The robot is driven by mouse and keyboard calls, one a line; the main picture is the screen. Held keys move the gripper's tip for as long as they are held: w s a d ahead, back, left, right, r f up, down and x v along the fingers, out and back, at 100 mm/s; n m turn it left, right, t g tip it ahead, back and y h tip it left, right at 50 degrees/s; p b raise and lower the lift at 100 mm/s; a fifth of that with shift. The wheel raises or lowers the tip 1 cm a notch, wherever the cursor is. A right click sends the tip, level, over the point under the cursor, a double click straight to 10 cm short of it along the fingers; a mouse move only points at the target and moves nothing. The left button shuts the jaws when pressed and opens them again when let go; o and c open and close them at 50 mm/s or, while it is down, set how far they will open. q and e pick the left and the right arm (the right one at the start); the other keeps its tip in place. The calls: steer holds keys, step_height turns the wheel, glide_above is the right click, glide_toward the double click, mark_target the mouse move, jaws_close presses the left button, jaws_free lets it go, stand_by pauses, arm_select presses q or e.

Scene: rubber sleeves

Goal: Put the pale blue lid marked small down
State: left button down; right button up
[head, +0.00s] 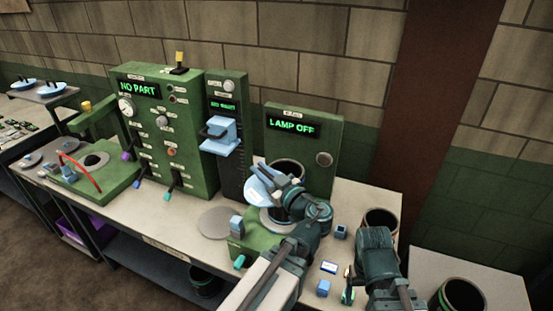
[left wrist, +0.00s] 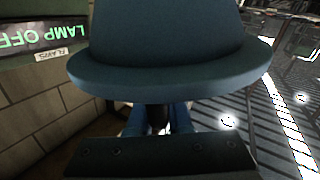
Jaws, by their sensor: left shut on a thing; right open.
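The pale blue lid (head: 259,192) is held tilted beside the green "LAMP OFF" station, in front of a dark cylinder (head: 288,166). My left gripper (head: 276,186) is shut on it. In the left wrist view the lid (left wrist: 170,60) looks dark blue and fills the upper middle, with my left gripper (left wrist: 160,122) below it. No "small" mark can be read on it.
A flat grey disc (head: 216,222) lies on the bench left of the station. Small blue blocks (head: 323,288) lie at the front right. A dark round container (head: 381,222) stands behind my right arm. Other pale blue lids (head: 52,88) sit on a stand at the far left.

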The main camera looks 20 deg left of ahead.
arm_select(q)
steer(key=shift+w+f+b, duration=0.15)
steer(key=shift+f+b, duration=0.35)
steer(key=shift+f, duration=0.1)
step_height(320, 180, down, 10)
steer(key=b, duration=1)
steer(key=shift+f+b, duration=0.25)
steer(key=shift+b, duration=0.05)
